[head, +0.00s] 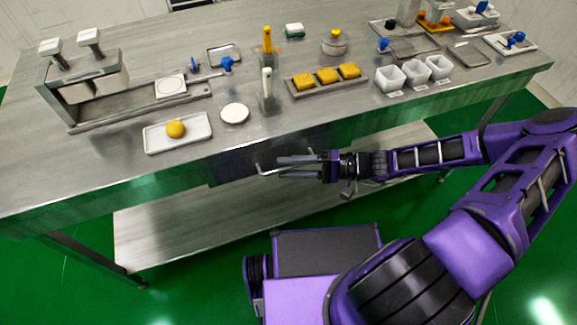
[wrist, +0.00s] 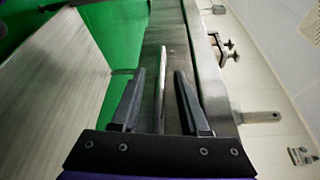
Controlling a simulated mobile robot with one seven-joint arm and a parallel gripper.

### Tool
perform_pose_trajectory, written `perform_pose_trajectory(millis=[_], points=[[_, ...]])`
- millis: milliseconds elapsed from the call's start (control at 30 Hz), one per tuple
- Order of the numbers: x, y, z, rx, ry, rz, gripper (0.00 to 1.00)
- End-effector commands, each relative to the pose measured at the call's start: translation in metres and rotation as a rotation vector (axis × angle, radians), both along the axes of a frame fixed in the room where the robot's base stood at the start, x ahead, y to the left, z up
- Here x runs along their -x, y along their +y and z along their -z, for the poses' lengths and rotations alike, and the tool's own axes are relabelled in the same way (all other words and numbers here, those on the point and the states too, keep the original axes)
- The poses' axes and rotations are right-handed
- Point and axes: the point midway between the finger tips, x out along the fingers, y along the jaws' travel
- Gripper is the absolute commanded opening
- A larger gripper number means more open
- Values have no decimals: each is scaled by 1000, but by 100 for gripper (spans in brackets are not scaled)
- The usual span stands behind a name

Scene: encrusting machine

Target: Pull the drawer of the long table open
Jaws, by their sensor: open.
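The long table (head: 110,175) is a steel work table running across the head view. Its drawer (head: 230,168) is a grey front under the near edge of the top and looks shut. The drawer's bar handle (head: 260,169) sticks out at the drawer's right part. My gripper (head: 280,167) is at the handle, pointing left, with its two fingers apart. In the wrist view the handle (wrist: 162,85) is a thin pale bar between the two open fingers, with a visible gap on each side. My fingers partly hide the handle in the head view.
On the table top are a metal machine (head: 90,85), a white tray (head: 150,140) with a yellow ball, a tray of yellow pieces (head: 300,95) and white cups (head: 390,80). A lower shelf (head: 180,225) lies below the drawer. Green floor is clear at front left.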

Motion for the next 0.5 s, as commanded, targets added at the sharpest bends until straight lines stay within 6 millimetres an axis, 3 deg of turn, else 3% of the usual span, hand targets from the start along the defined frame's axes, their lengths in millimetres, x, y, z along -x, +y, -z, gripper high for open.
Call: perform_pose_trajectory(millis=[300, 500], points=[[0, 3, 0, 0, 0, -1, 45], [0, 3, 0, 0, 0, -1, 9]])
